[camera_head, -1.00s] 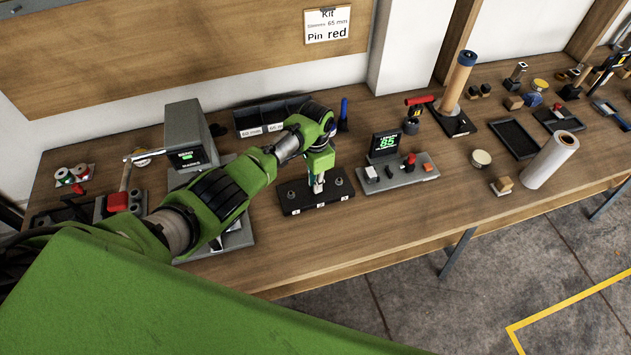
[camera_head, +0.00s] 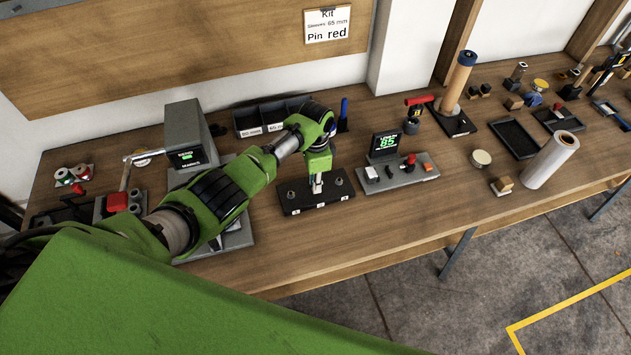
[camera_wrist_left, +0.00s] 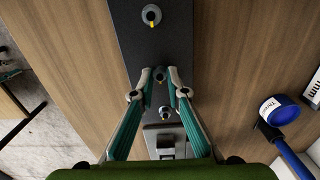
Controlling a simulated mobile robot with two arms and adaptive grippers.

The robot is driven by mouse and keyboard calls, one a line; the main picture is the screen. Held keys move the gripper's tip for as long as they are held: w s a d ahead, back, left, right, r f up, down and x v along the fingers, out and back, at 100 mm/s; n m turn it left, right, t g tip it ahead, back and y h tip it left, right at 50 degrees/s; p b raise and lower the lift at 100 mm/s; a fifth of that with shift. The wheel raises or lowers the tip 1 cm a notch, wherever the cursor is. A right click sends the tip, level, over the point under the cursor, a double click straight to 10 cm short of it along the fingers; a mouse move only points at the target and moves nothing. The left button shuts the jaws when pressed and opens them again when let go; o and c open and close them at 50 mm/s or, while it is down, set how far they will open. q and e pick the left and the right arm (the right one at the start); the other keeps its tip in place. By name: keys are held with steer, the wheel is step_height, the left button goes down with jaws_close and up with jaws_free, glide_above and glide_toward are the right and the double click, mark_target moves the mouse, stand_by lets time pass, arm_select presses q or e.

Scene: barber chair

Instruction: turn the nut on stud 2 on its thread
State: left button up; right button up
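A black stud plate (camera_head: 291,207) with a row of studs lies on the bench. My left gripper (camera_head: 317,186) points down at its middle stud, which is stud 2. In the left wrist view the two teal fingers (camera_wrist_left: 160,76) converge on either side of that stud, with their tips close together at its nut (camera_wrist_left: 160,77). They appear shut on the nut, though the contact is small and partly covered. One outer stud (camera_wrist_left: 151,15) carries a ring-shaped nut with a yellow mark. The other outer stud (camera_wrist_left: 165,113) stands behind the fingers. My right gripper is not in view.
A grey gauge base with a lit display (camera_head: 385,143) stands just right of the plate. Labelled dark bins (camera_head: 250,120) are behind, and a grey machine (camera_head: 186,135) is to the left. Bare bench lies in front of the plate.

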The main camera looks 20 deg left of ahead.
arm_select(q)
steer(key=shift+o, duration=1.3)
steer(key=shift+r, duration=0.1)
step_height(320, 180, up, 12)
